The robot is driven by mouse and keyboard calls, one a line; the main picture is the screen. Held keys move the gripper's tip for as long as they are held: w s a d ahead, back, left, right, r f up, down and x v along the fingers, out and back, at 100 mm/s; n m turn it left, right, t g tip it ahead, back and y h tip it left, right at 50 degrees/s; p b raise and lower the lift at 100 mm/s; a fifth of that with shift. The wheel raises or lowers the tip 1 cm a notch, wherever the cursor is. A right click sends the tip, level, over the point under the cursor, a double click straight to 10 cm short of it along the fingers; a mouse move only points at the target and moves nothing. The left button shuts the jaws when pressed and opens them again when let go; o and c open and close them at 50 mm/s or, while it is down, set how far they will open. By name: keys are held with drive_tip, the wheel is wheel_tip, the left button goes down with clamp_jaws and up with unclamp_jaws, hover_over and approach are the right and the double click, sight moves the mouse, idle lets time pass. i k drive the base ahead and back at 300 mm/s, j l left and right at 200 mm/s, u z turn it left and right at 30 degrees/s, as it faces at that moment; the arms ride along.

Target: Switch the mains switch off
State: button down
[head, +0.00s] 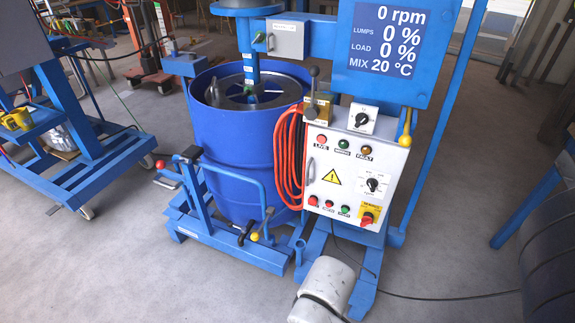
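The mains switch (367,217) is a red rotary handle on a yellow plate. It sits at the lower right corner of the white control box (338,160) on the blue mixer. The handle looks slanted, but its position marking is too small to read. A red lamp labelled LIVE (322,139) is at the box's upper left; I cannot tell whether it is lit. The display (388,40) above reads 0 rpm, 0 % lumps, 0 % load and 20 °C. My gripper is not in view.
A blue drum (240,150) stands left of the box in a blue clamp frame (215,240). Orange hose (287,160) hangs between them. A light grey rounded body (325,288) is low in front. A dark cable crosses the floor. Floor to the right is mostly clear.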

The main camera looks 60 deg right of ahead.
sight(367, 221)
drive_tip(key=z, duration=1.35)
drive_tip(key=k+l, duration=0.3)
drive_tip(key=j+z, duration=0.15)
drive_tip(key=j, duration=0.2)
drive_tip(key=k+j+z, duration=0.15)
drive_tip(key=j, duration=0.15)
